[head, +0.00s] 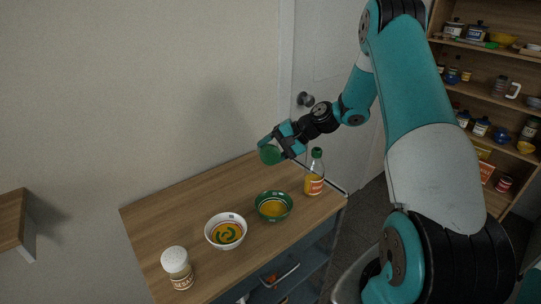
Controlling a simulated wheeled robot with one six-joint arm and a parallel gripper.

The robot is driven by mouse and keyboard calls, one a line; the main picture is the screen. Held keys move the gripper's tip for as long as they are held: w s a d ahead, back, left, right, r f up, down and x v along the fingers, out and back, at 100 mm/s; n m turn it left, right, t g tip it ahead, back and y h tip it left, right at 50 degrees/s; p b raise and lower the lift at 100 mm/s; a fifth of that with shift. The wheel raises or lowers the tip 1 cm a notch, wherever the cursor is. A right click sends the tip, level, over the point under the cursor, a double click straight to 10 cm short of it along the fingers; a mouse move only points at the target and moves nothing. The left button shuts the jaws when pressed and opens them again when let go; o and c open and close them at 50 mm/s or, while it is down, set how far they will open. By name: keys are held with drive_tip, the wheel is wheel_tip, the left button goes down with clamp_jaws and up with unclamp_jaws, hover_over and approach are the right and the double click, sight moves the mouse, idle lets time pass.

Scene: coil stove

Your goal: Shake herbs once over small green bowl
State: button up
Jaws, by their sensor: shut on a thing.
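The small green bowl (273,206) sits on the wooden counter with yellow-orange contents. My gripper (284,146) is up above the counter, behind and a little above the bowl in the picture. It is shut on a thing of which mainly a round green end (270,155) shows. I take this to be the herbs. The green end faces down and to the left, so the thing looks tilted. Its body is mostly hidden by the gripper, and no label can be read.
A green-capped bottle (315,173) stands right of the green bowl. A white bowl (226,231) with yellow contents and a green swirl is to its left. A white-topped shaker (177,268) stands at the front left. The counter's back left (185,205) is clear.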

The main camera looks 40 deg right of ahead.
drive_tip(key=shift+f+t+b, duration=0.25)
drive_tip(key=shift+t+b, duration=0.05)
drive_tip(key=shift+b, duration=0.3)
drive_tip(key=n+t+b, duration=0.1)
drive_tip(key=b, duration=0.1)
drive_tip(key=s+t+b, duration=0.1)
drive_tip(key=b, duration=0.2)
drive_tip(key=shift+s+a+f+n+h, duration=0.2)
drive_tip(key=shift+a+f+n+h, duration=0.05)
drive_tip(key=shift+a+n+h, duration=0.15)
drive_tip(key=shift+s+b, duration=0.1)
drive_tip(key=shift+b, duration=0.3)
drive_tip(key=shift+s+a+f+n+t+b, duration=0.1)
drive_tip(key=shift+s+n+t+b, duration=0.2)
drive_tip(key=shift+b, duration=0.6)
drive_tip(key=shift+s+a+n+t+b, duration=0.1)
drive_tip(key=shift+n+t+b, duration=0.3)
drive_tip(key=shift+b, duration=0.75)
drive_tip(key=t+b, duration=0.1)
drive_tip(key=b, duration=0.2)
drive_tip(key=s+n+t+b, duration=0.1)
drive_tip(key=b, duration=0.2)
drive_tip(key=n+b, duration=0.1)
drive_tip(key=b, duration=0.2)
drive_tip(key=shift+s+a+f+t+h, duration=0.3)
drive_tip(key=shift+s+a+f+t, duration=0.05)
drive_tip(key=shift+a+t, duration=0.05)
